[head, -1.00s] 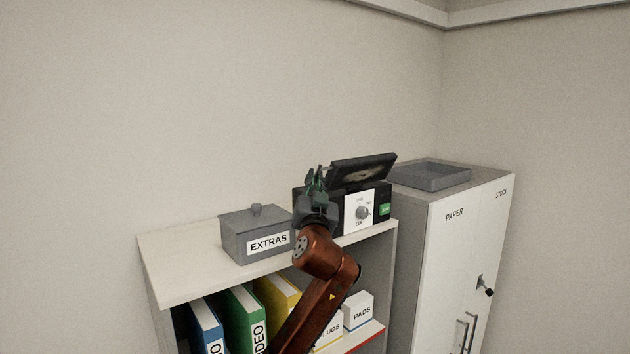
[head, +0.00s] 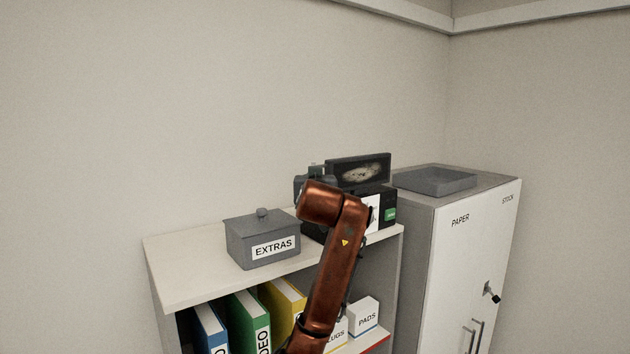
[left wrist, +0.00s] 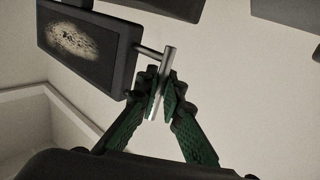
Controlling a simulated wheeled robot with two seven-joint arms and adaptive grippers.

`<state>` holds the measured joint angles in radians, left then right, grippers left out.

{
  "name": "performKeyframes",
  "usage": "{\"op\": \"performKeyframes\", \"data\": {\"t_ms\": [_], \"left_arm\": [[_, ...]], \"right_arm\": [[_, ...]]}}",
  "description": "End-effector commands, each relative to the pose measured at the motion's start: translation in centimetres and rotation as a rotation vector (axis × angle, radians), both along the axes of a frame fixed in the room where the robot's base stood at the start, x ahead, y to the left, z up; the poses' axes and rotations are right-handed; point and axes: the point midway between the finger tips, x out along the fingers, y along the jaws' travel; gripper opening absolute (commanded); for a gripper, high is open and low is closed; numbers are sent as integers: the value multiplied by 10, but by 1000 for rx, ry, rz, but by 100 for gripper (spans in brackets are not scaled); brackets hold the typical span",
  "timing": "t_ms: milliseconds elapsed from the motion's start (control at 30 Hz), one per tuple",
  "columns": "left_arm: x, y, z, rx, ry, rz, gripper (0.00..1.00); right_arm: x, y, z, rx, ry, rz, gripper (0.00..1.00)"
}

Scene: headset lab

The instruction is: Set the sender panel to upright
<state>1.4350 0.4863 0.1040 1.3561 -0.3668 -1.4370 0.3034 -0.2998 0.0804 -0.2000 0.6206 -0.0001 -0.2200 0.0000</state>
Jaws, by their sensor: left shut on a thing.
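The sender's panel (head: 362,170) is a dark framed screen with a pale oval picture, standing close to upright on the black sender box (head: 388,212) on the shelf unit. My left gripper (head: 314,172) is at the panel's left side in the head view, partly hidden behind my own arm. In the left wrist view the panel (left wrist: 85,42) is at the upper left, with a metal handle (left wrist: 165,68) sticking out from its side. The green fingers of my left gripper (left wrist: 161,98) are shut on this handle. The sender's dial is mostly hidden by my arm. My right gripper is not in view.
A grey lidded EXTRAS box (head: 262,240) stands on the shelf top (head: 185,266), left of the sender. A cabinet (head: 455,235) with a grey tray (head: 434,181) on top stands at the right.

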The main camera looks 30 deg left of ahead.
Motion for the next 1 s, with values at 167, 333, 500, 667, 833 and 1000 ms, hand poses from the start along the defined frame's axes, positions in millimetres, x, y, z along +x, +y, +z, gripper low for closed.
{"op": "performKeyframes", "data": {"t_ms": [167, 333, 500, 667, 833, 1000], "left_arm": [[0, 1, 1, -15, 4, 0, 0], [0, 1, 1, -15, 3, 0, 0], [0, 1, 2, -15, 2, 0, 10], [0, 1, 1, -15, 3, 0, 21], [0, 1, 1, -14, 4, 1, 25], [-1, 0, 1, -14, 4, 1, 25]], "right_arm": [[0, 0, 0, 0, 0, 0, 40], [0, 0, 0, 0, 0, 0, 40], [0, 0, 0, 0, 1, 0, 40], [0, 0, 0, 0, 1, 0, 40], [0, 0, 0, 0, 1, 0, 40], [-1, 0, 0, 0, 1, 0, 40]]}}
